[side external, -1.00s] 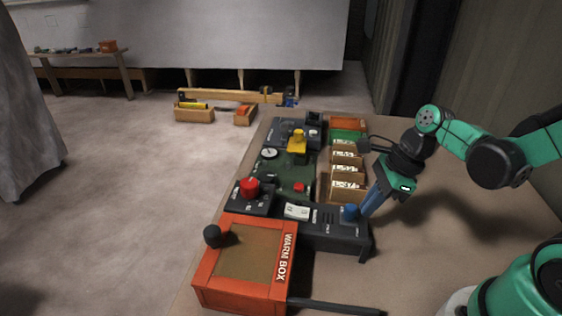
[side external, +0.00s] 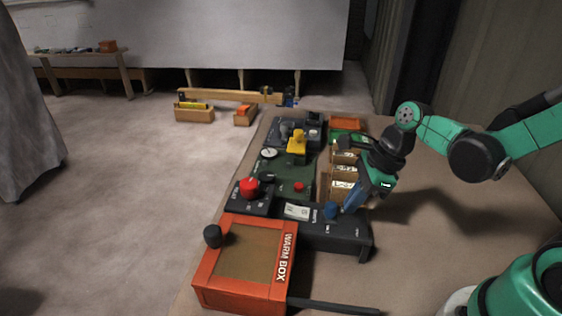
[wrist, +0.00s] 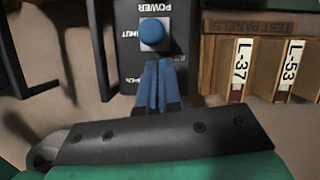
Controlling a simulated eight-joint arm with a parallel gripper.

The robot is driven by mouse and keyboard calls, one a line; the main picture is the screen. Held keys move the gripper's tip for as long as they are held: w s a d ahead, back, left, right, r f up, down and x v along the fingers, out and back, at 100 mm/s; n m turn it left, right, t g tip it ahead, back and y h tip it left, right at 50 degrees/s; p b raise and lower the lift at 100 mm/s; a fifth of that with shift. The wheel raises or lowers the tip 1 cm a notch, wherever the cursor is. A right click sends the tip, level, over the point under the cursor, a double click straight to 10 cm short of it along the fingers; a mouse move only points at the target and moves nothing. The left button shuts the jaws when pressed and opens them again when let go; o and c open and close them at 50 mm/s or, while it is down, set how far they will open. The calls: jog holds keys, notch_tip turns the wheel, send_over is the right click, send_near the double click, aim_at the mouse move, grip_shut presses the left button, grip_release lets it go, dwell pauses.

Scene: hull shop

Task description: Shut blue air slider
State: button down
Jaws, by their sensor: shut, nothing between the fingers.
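The blue air slider knob (side external: 331,210) stands on a dark panel (side external: 352,233) at the front right of the bench. In the wrist view the round blue knob (wrist: 152,32) sits near the top of the panel's slot area, just below the word POWER. A partly readable label, seemingly SHUT, is beside it. My gripper (side external: 346,209) is shut and empty, with its blue fingers pointing down at the right side of the knob. In the wrist view the fingertips (wrist: 161,64) are just below the knob; I cannot tell if they touch it.
Wooden slots with test panels (side external: 343,172) stand close behind my gripper. An orange warm box (side external: 245,262) with a black knob is at the front left. A red knob (side external: 249,187) and a yellow part (side external: 297,142) rise from the other panels. The bench's right side is clear.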

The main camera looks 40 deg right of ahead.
jog(key=s+d, duration=0.2)
jog(key=shift+d+r, duration=0.2)
jog(key=shift+d, duration=0.15)
jog(key=v, duration=0.9)
jog(key=shift+r, duration=0.35)
jog(key=w+a+n+t+h, duration=0.1)
jog(key=a+n+t, duration=0.1)
jog(key=n, duration=1)
jog(key=w+a+f+n+t+h, duration=0.1)
jog(key=w+a+n+t+h, duration=0.1)
jog(key=n, duration=1.1)
jog(key=shift+a+f+t, duration=0.3)
jog(key=shift+a+t, duration=0.1)
jog(key=shift+w, duration=0.1)
